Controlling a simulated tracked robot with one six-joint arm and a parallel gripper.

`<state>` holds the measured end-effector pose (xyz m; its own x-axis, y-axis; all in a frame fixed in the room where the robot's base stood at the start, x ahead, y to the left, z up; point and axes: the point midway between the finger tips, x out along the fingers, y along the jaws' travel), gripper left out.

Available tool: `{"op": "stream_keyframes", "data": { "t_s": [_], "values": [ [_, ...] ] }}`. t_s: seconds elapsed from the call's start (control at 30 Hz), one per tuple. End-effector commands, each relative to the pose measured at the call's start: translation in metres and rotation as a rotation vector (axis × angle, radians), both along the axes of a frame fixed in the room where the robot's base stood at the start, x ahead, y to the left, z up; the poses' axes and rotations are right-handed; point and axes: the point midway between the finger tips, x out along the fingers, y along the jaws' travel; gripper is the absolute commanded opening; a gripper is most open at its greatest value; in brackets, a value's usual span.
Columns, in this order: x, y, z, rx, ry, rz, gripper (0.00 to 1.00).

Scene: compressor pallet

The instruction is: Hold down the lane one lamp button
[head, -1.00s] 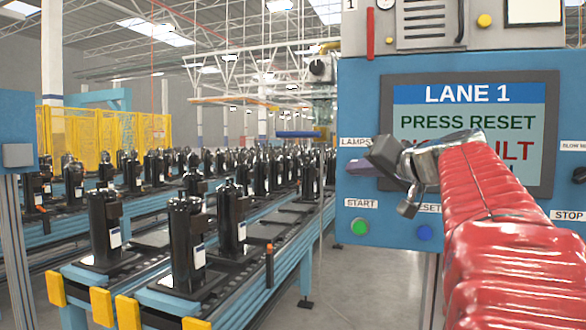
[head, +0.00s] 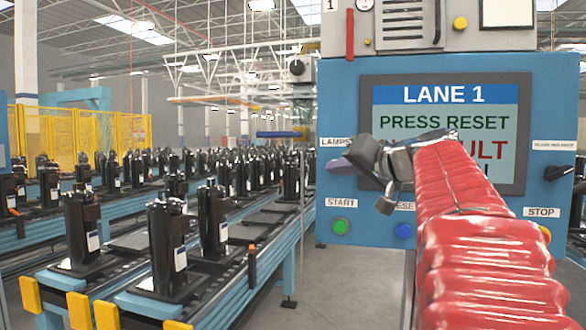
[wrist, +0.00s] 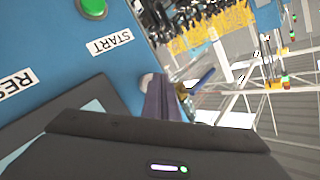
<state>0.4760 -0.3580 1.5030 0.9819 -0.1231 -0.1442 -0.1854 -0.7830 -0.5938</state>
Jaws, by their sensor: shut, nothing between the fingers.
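The blue lane one panel (head: 345,100) carries a LAMPS label (head: 334,142) at its left edge. My gripper (head: 340,165) is shut and empty, just below that label, with its fingers pointing left. It hides the spot under the label in the head view. In the wrist view my shut purple-grey fingers (wrist: 157,98) lie beside the panel. A small pale round button (wrist: 147,80) shows at their tip, likely the lamp button. I cannot tell whether the fingers touch it or whether it is pressed.
The screen (head: 445,130) reads LANE 1, PRESS RESET. Below are the green START button (head: 341,226), the blue reset button (head: 403,231) and the STOP label (head: 541,212). A black knob (head: 557,172) sits at right. Conveyors with black compressors (head: 170,245) fill the left.

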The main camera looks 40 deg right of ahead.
Motion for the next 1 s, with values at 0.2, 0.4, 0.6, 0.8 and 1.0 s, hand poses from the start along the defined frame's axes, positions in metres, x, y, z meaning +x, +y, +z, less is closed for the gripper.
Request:
{"op": "stream_keyframes", "data": {
  "t_s": [0.2, 0.4, 0.6, 0.8, 1.0],
  "values": [
    [0.0013, -0.0013, 0.0002, 0.0, 0.0, 0.0, 0.0],
    [0.0024, -0.0025, 0.0002, 0.0, -0.001, 0.001, 0.0],
    [0.0035, -0.0038, 0.0002, 0.0, -0.001, 0.001, 0.0],
    [0.0046, -0.0052, 0.0, 0.0, 0.0, 0.001, 0.0],
    [0.0057, -0.0067, -0.0004, 0.0, 0.001, 0.001, 0.0]
  ]
}}
